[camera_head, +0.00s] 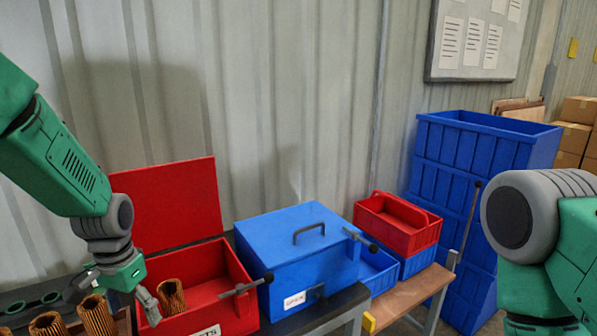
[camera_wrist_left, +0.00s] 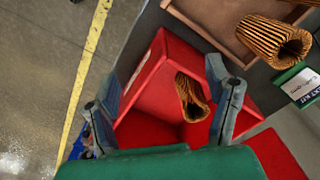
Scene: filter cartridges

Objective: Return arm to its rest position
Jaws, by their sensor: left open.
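My left gripper (camera_head: 122,290) is at the lower left of the head view, by the left end of the open red box (camera_head: 240,282). More cartridges (camera_head: 97,315) stand at the bottom left. My right arm shows at the right edge of the head view, but its gripper is out of view.
The red lid (camera_head: 173,205) stands open at the back. A closed blue box (camera_head: 300,250) with a handle is right of the red box. Red and blue bins (camera_head: 398,222) and tall stacked blue crates (camera_head: 485,145) stand farther right. A corrugated wall (camera_head: 290,100) is behind.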

